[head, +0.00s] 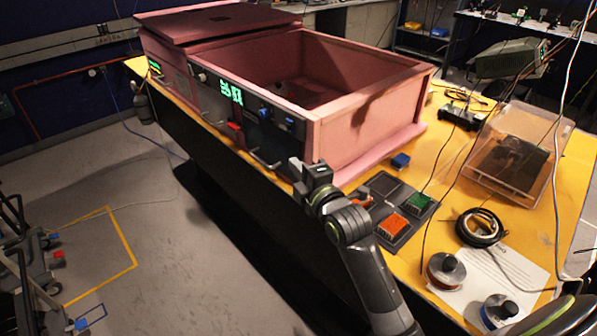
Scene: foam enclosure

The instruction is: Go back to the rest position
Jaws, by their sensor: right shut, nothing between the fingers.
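My right gripper (308,172) is shut and empty. It is at the front edge of the yellow table, just outside the near right corner of the pink foam enclosure (367,118). My right arm reaches up to it from the bottom of the picture. The enclosure is open on top on its right part, and a pink lid (215,22) lies over its left part. Its dark front panel has handles, green lit displays and a red block (235,131). My left gripper does not show.
On the yellow table (545,218) lie a dark tray (398,228) with green and orange parts, a small blue box (400,160), a black cable coil (481,227), spools (445,270) and a clear bin (520,150). The grey floor (150,245) at left is largely free.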

